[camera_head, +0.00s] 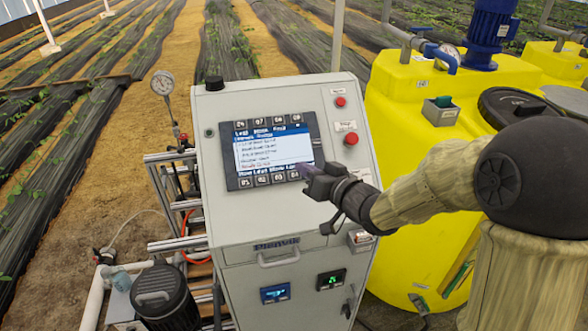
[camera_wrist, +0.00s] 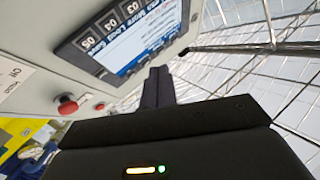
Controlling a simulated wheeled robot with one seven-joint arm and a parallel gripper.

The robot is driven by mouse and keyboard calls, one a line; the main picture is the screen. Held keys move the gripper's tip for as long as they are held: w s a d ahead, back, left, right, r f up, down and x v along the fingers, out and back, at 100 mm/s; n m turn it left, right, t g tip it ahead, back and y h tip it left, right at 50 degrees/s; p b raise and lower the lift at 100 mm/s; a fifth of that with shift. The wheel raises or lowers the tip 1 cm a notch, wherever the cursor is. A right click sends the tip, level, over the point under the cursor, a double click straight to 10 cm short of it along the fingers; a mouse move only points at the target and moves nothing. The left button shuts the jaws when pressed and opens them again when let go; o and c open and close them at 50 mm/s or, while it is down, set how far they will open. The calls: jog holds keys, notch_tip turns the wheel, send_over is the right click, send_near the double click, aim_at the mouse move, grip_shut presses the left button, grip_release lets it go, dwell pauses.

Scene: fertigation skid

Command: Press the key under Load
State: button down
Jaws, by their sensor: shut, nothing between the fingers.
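The operator panel (camera_head: 272,150) has a lit screen with a row of numbered dark keys above it and another below. A blue strip along the bottom of the screen carries small labels; one left of centre looks like Load, above a lower-row key (camera_head: 262,180). The upper strip also seems to carry a Load label, but the text is too small to be sure. My gripper (camera_head: 306,170) is shut and empty at the panel's lower right corner, covering that end of the lower row. In the wrist view the closed fingers (camera_wrist: 158,74) point past the panel edge; contact cannot be told.
Red buttons (camera_head: 351,138) sit right of the panel on the grey cabinet (camera_head: 225,225). A black knob (camera_head: 213,83) stands on its top left. A yellow tank (camera_head: 400,100) is close on the right, behind my arm. A pressure gauge (camera_head: 163,83) stands left.

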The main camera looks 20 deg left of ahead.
aim_at(295, 175)
jog(key=shift+w+f, duration=0.15)
jog(key=shift+w, duration=0.1)
jog(key=w+a+f+b, duration=0.1)
jog(key=f, duration=0.1)
jog(key=w+a+f+b, duration=0.1)
jog(key=w+f, duration=0.1)
jog(key=w+a+f+b, duration=0.1)
jog(key=f+b, duration=0.1)
jog(key=shift+w+f, duration=0.1)
jog(key=shift+w, duration=0.1)
jog(key=shift+w+f, duration=0.1)
jog(key=shift+w, duration=0.1)
jog(key=shift+d, duration=0.1)
dwell(0.6)
dwell(1.3)
jog(key=shift+w+a+f, duration=0.2)
jog(key=shift+w+f, duration=0.1)
